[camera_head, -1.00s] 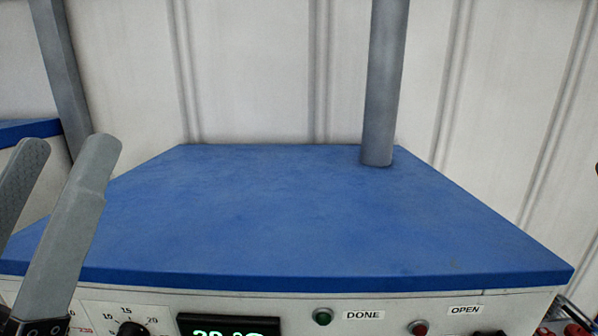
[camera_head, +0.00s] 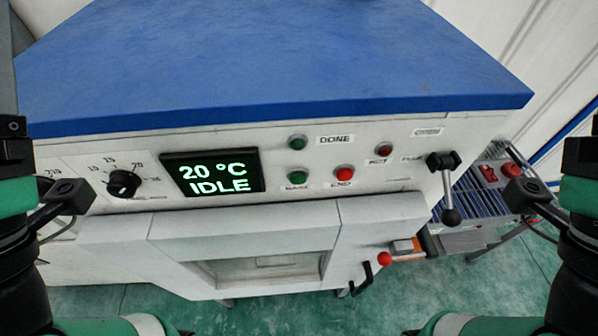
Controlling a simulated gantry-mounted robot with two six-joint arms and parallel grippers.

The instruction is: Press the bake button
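The bake button (camera_head: 297,178) is a small round green button on the oven's front panel, right of the lit display (camera_head: 212,172), which reads 20 °C IDLE. Its label below is blurred. Nothing touches it. My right gripper (camera_head: 595,124) is almost wholly cut off at the right edge, far from the button. The opening of neither gripper can be seen.
A green DONE lamp (camera_head: 298,142) sits above the bake button. A red END button (camera_head: 344,173) and another red one (camera_head: 384,150) are to the right. A black dial (camera_head: 123,184) is left of the display. A lever (camera_head: 449,190) sticks out at right. The oven door (camera_head: 245,240) is below.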

